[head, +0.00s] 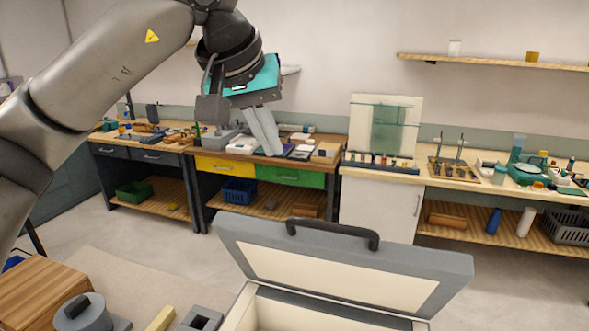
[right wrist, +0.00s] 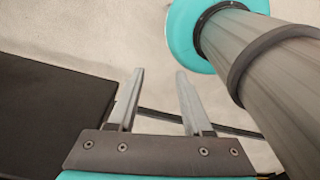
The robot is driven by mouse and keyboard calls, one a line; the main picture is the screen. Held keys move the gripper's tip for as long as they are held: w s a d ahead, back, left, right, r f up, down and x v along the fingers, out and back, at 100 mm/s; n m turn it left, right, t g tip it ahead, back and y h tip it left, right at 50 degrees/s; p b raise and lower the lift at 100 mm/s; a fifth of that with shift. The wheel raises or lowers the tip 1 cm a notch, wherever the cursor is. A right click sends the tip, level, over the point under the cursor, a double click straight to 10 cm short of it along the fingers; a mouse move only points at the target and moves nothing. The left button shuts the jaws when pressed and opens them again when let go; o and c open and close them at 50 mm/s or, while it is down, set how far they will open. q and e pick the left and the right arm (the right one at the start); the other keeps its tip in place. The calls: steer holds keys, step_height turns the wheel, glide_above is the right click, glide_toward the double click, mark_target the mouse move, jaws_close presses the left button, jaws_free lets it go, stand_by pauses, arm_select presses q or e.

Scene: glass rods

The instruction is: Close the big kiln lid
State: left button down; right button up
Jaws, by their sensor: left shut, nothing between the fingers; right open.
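The big kiln (head: 237,309) stands at the bottom centre of the head view, only its upper rim showing. Its grey lid (head: 450,283) is raised and tilted open, with its pale inner face towards me. A dark handle (head: 333,231) sits on the lid's top edge. My left gripper (head: 270,151) is shut and empty, up and to the left of the lid and apart from it. My right gripper (right wrist: 160,73) is open and empty in the right wrist view. The kiln does not show there, and the right arm is not in the head view.
A wooden block-like surface (head: 35,289) and a grey round piece with a dark handle (head: 89,316) are at the lower left. Workbenches with tools line the back wall. A white cabinet (head: 380,208) stands behind the lid. Floor is clear between kiln and benches.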

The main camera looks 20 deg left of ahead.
arm_select(q)
steer(key=w+f+p, duration=0.1)
steer(key=f, duration=0.2)
steer(key=w+d+f, duration=0.1)
steer(key=f, duration=0.2)
steer(key=w+f+p, duration=0.1)
steer(key=f, duration=0.3)
steer(key=shift+w+d+p, duration=0.15)
steer(key=shift+p, duration=0.2)
steer(key=shift+s+d+f, duration=0.2)
steer(key=shift+s+f, duration=0.3)
steer(key=shift+f, duration=0.05)
